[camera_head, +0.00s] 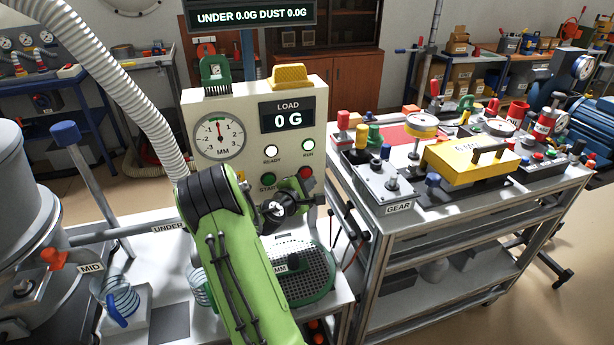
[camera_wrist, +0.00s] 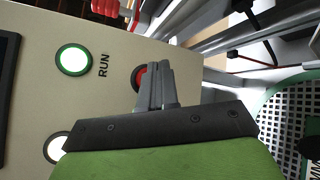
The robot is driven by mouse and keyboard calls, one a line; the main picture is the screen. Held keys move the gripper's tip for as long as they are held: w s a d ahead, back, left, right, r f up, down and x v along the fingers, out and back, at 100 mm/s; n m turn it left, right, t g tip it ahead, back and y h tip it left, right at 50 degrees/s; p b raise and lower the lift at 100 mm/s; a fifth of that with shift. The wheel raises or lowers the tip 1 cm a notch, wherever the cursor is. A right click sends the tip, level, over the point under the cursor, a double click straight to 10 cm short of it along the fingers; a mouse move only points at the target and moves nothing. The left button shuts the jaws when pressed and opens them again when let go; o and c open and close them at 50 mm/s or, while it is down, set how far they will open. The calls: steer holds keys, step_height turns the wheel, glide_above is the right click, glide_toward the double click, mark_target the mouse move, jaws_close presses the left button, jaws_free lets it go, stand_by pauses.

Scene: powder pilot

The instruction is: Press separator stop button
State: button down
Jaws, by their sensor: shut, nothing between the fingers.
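The cream control panel (camera_head: 252,100) stands upright behind my green arm. Its red button (camera_head: 305,173), taken as the stop button, sits at the lower right below the RUN lamp (camera_head: 308,146). In the wrist view the red button (camera_wrist: 138,78) is partly hidden behind my fingertips. My gripper (camera_wrist: 160,72) is shut and empty, its fingers pointing at the panel in line with the red button. I cannot tell whether the tips touch it.
The RUN and READY (camera_head: 271,151) lamps glow white. The display (camera_head: 288,116) reads LOAD 0 G. A perforated green-rimmed tray (camera_head: 308,280) lies below the panel. A metal cart (camera_head: 400,208) with tools stands close on the right. A ribbed hose (camera_head: 130,90) hangs at left.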

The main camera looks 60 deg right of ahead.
steer(key=shift+w+d, duration=0.3)
steer(key=shift+w+d+p, duration=0.3)
steer(key=shift+p, duration=0.1)
stand_by(0.6)
steer(key=shift+s+a, duration=0.65)
steer(key=shift+b, duration=0.3)
steer(key=shift+s+a+b, duration=1.05)
steer(key=shift+s+a, duration=1.05)
